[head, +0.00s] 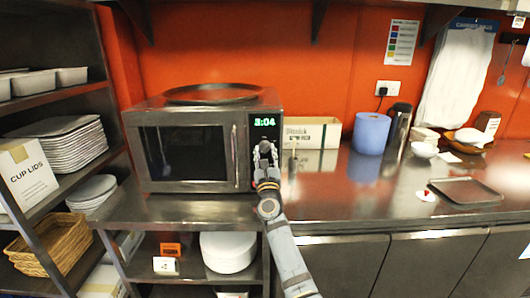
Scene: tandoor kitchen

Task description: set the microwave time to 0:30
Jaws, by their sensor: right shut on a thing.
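The steel microwave (185,117) stands on a metal counter at the left, with its door shut. Its green display (265,122) seems to read 2:04; the first digit is blurred. My right gripper (264,150) is at the control panel, just below the display, with its arm coming up from below. It is shut on a control knob of the panel, which the fingers hide. The gripper and arm cover most of the panel under the display. My left gripper is not in view.
A dark round tray (212,93) lies on top of the microwave. A shelf rack (58,92) is at the left. The counter before the box is clear.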

